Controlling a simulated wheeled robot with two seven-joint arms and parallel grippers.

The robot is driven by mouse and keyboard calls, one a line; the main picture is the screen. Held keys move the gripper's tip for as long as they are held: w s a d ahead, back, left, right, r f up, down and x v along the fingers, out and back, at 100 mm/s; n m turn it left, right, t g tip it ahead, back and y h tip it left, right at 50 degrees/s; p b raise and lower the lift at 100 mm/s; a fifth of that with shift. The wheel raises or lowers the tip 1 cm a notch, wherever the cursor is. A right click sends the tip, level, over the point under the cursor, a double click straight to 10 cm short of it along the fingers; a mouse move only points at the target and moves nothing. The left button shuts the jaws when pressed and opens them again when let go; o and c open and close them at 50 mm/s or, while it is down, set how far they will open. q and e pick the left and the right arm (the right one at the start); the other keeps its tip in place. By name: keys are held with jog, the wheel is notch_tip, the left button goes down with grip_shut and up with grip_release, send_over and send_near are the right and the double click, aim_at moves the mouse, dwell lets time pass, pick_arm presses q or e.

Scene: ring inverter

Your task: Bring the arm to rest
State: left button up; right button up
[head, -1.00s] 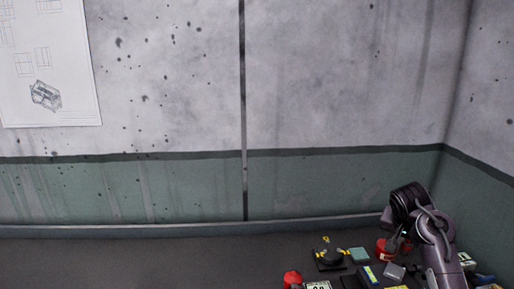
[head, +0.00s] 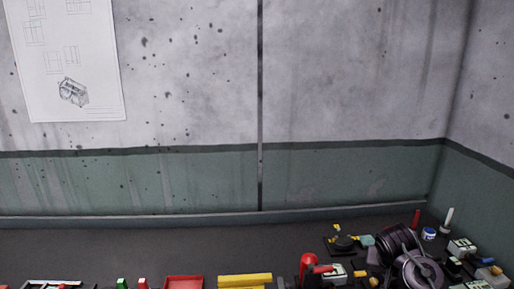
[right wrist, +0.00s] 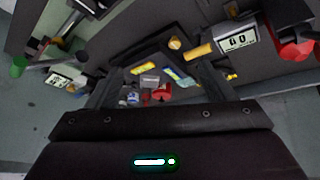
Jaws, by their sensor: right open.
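My right arm (head: 405,258) is at the lower right of the head view, low over the cluttered right end of the bench. Its gripper cannot be made out there. In the right wrist view my right gripper (right wrist: 156,78) is open, with its two dark fingers apart. Nothing is held between them. Beyond the fingers, a red item (right wrist: 161,92) and small grey and white parts lie on the surface. My left gripper is not in view.
The dark bench (head: 120,245) is clear at the back left. A red tray (head: 184,282), yellow bars (head: 245,280) and a red item (head: 308,264) lie along the front. A white meter with a display (right wrist: 237,39) shows in the wrist view. The wall (head: 190,70) stands behind.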

jog(key=s+a+f+n+y, duration=0.1)
jog(key=s+a+f+n, duration=0.15)
jog(key=s+a, duration=0.45)
jog(key=s+a+f+n+y, duration=0.1)
jog(key=s+a+f+n, duration=0.15)
jog(key=s, duration=0.95)
jog(key=s+a+f+n+y, duration=0.25)
jog(key=s+a, duration=0.25)
jog(key=s, duration=0.4)
jog(key=s+f+g+b, duration=0.25)
jog(key=f+b, duration=0.35)
jog(key=f, duration=3.2)
jog(key=s+d+f+h+b, duration=0.1)
jog(key=s+d+f+b, duration=0.2)
jog(key=s+f, duration=1.6)
jog(key=shift+d+f+g+b, duration=0.15)
jog(key=shift+f+g+b, duration=0.3)
jog(key=shift+f+b, duration=0.15)
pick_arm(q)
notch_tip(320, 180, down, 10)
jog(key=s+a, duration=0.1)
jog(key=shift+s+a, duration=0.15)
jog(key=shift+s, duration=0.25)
pick_arm(e)
jog(key=shift+s, duration=0.2)
jog(key=shift+c, duration=0.5)
